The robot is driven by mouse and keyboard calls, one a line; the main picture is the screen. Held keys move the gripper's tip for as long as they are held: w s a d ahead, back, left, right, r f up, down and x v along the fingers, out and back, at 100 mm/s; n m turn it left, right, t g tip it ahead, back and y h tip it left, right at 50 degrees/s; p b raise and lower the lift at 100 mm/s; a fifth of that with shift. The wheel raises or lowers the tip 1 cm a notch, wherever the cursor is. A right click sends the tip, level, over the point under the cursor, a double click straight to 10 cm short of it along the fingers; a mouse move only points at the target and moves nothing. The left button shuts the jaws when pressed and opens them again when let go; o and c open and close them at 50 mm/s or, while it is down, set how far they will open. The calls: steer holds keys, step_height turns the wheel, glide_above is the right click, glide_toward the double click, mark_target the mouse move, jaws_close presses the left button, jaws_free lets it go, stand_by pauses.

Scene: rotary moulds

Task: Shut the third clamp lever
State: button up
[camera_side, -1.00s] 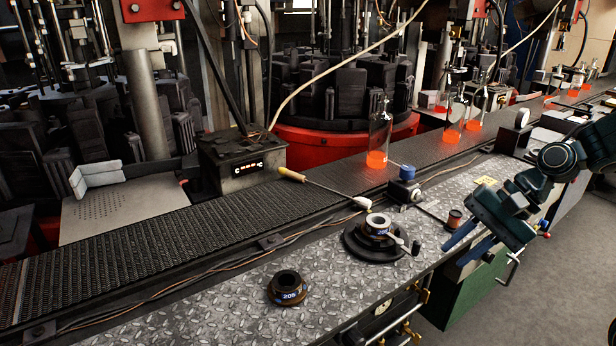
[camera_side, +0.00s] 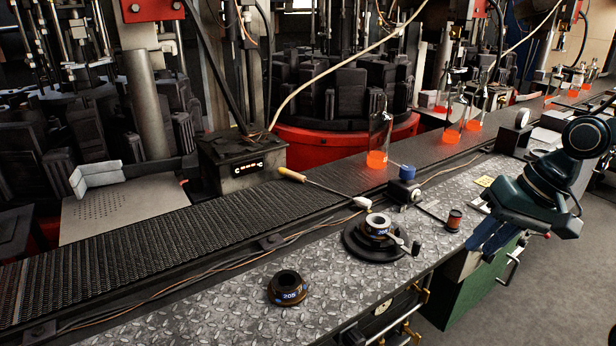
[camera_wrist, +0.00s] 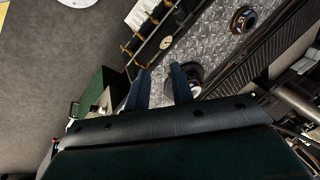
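A round black fixture (camera_side: 356,246) sits on the diamond-plate bench. A dark ring part with a pale metal rim (camera_side: 377,224) and a blue label stands on it. A metal clamp lever with a dark end (camera_side: 404,240) sticks out on its right side; I cannot tell which lever is the third or whether it is shut. In the wrist view the fixture (camera_wrist: 196,72) is partly hidden behind a finger. My gripper (camera_side: 485,238) is right of the fixture, apart from it, near the bench edge. Its two blue fingers (camera_wrist: 160,72) are apart, with nothing between them.
A second dark ring marked 205 (camera_side: 288,288) lies on the bench at front left. A blue-capped device (camera_side: 405,186) and a small dark spool (camera_side: 454,220) stand behind.

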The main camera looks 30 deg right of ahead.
steer(key=s+r+n+t+h, duration=0.1)
steer(key=s+r+n+h, duration=0.1)
steer(key=s+r+n, duration=0.4)
steer(key=shift+d+r+t+h, duration=0.3)
steer(key=shift+d+r+t, duration=0.1)
steer(key=shift+d+r, duration=0.1)
stand_by(0.4)
steer(key=shift+s, duration=0.1)
stand_by(1.9)
